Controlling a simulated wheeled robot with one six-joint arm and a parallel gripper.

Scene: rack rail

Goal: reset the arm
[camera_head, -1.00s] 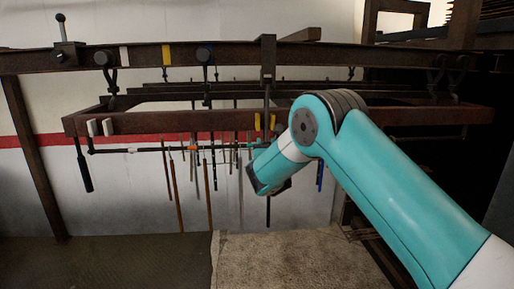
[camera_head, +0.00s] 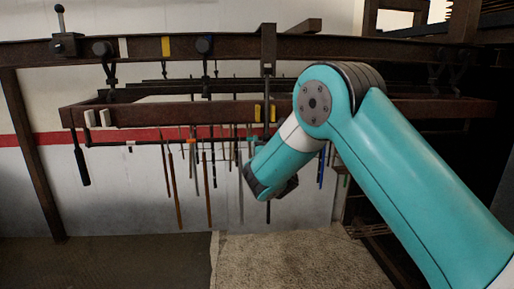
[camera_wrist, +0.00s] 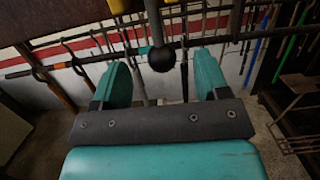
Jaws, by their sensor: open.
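My gripper shows in the wrist view (camera_wrist: 163,80): two teal fingers stand wide apart on a dark crossbar, with nothing held between them. Beyond the fingers, and between them in the picture, is a black ball knob (camera_wrist: 162,58) on a hanging rod. I cannot tell how far it is from the fingertips. In the head view my teal and white arm (camera_head: 400,175) is bent at the elbow. Its forearm points down and left in front of the rack, and the fingers are hidden there.
A rusty rack has an upper rail (camera_head: 225,47) and a lower beam (camera_head: 180,115). Several thin rods and tools hang below it. A black-handled lever (camera_head: 80,165) hangs at left. A pale mat (camera_head: 290,258) lies on the floor. The floor at lower left (camera_head: 110,262) is clear.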

